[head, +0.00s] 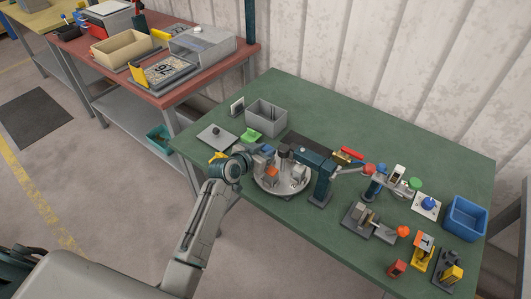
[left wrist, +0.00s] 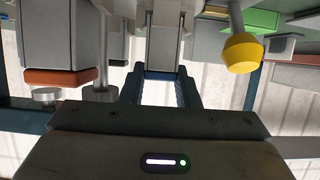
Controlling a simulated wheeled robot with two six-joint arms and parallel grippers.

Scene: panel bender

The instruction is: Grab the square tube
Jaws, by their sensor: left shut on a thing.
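My left gripper (head: 263,152) reaches in from the left over the near edge of the green table, beside a round grey turntable fixture (head: 282,185). In the left wrist view the two blue-edged fingers of the left gripper (left wrist: 163,86) are shut on a light grey, straight-sided piece, which I take to be the square tube (left wrist: 163,45). Its far end runs out of the top of that view. In the head view the tube cannot be made out clearly near the fingers. My right gripper is in neither view.
A dark blue-grey arm of the bender (head: 318,175) stands close to the right of the gripper. A grey bin (head: 266,115) and a green piece (head: 250,135) lie behind it. A yellow-tipped post (left wrist: 240,52) stands beside the fingers. A blue bin (head: 466,215) stands far right.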

